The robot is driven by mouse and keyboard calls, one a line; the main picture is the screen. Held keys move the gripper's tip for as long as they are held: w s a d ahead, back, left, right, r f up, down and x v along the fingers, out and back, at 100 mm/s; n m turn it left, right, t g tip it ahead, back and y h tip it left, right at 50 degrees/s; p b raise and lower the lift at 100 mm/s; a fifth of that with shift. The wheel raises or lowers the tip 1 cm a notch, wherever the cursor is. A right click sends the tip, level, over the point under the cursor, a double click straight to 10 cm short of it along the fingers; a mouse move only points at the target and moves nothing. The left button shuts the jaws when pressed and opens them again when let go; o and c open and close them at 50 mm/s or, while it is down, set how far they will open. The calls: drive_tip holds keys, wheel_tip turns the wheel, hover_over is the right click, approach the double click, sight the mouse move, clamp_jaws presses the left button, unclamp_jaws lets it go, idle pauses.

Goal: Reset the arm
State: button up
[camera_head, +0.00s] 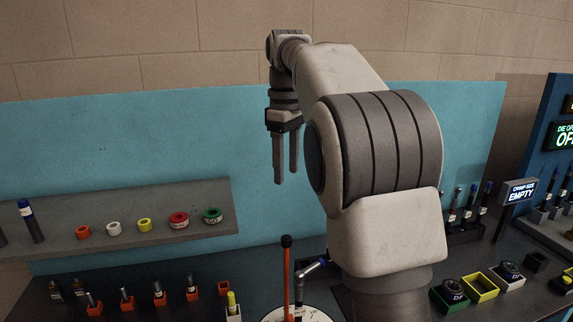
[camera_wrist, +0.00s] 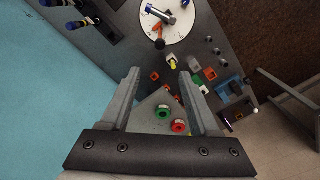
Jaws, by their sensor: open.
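My gripper (camera_head: 286,160) hangs from my raised arm in front of the blue back panel, fingers pointing down. In the wrist view my gripper (camera_wrist: 163,100) shows two grey fingers spread apart with nothing between them. It is open and well above the bench. My arm is bent over at the elbow and hides part of the bench behind it.
A grey shelf (camera_head: 120,222) at left carries several coloured rings. Small orange boxes (camera_head: 127,305) line the front left. Green and yellow bins (camera_head: 480,288) and an "EMPTY" sign (camera_head: 519,192) stand at right.

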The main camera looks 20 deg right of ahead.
drive_tip(key=s+m+t, duration=0.3)
drive_tip(key=s+m, duration=0.2)
drive_tip(key=s, duration=1)
drive_tip(key=s+a+f+m+t, duration=0.2)
drive_tip(key=s+f+m, duration=0.2)
drive_tip(key=s+f, duration=0.6)
drive_tip(key=s, duration=0.2)
drive_tip(key=shift+s+f+t, duration=0.2)
drive_tip(key=shift+s+t, duration=0.1)
idle(0.9)
